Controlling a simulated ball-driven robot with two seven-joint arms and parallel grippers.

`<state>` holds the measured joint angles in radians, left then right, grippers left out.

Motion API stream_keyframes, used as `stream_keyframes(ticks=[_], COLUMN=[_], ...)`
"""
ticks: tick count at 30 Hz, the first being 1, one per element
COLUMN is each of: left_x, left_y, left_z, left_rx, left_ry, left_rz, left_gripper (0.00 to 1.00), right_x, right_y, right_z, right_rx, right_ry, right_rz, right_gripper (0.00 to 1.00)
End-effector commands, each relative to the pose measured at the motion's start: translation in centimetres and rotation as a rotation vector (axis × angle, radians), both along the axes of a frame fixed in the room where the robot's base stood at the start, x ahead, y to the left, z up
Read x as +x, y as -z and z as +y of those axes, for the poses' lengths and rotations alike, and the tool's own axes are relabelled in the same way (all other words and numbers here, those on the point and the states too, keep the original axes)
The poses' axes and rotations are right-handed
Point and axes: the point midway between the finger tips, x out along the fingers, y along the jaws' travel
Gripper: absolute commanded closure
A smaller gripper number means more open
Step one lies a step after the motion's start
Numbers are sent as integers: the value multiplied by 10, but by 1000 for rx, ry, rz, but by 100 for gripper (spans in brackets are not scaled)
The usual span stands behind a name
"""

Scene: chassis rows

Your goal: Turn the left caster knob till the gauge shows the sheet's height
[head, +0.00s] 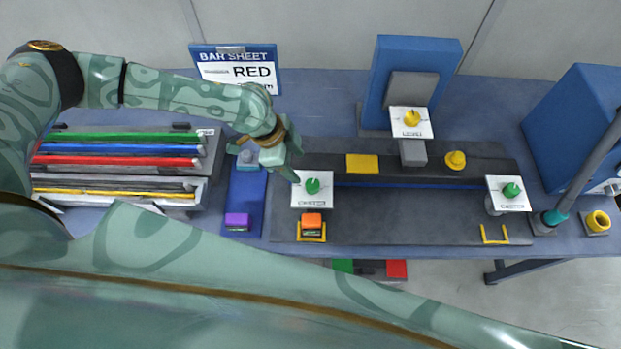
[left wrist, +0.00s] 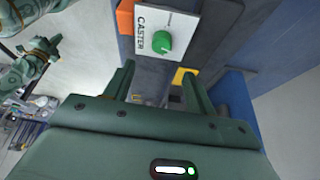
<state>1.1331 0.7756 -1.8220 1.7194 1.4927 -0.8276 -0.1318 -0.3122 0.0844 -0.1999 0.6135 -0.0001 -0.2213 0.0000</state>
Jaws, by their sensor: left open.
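The left caster knob (head: 312,186) is green and sits on a white plate (head: 300,200) at the left end of the dark bench fixture. In the left wrist view the same green knob (left wrist: 162,41) is on a plate marked CASTER, beyond the fingertips. My left gripper (head: 292,168) is open and empty, just above and left of the knob, apart from it. An orange box (head: 312,219) with a small dark window, perhaps the gauge, sits below the plate; its reading is too small. The bar sheet (head: 234,58) reads RED; its lower line is mostly hidden by my arm.
A rack of coloured bars (head: 125,149) lies left. A blue mat (head: 243,195) holds a purple block (head: 237,220). A blue machine (head: 419,60) stands behind.

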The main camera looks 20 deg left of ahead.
Motion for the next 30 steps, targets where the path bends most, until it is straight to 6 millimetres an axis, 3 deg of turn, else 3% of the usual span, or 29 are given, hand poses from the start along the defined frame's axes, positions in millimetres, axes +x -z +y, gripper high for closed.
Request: stream_keyframes(ticks=[1,6,12,25,30], left_x=[1,5,8,9,9], left_y=[15,53,83,93,93], left_z=[-5,-21,-33,-37,-37], left_rx=[2,2,1,0,0], left_ry=[2,0,0,0,0], left_rz=[2,0,0,-1,-1], left_gripper=[45,45,45,45,89], right_x=[1,12,16,13,12], right_y=[3,8,12,13,13], right_z=[-2,-3,3,9,7], right_rx=[-3,-3,5,12,10], right_ry=[-1,-1,1,4,3], right_rz=[-2,-18,-24,-19,-18], right_gripper=[100,100,100,100,100])
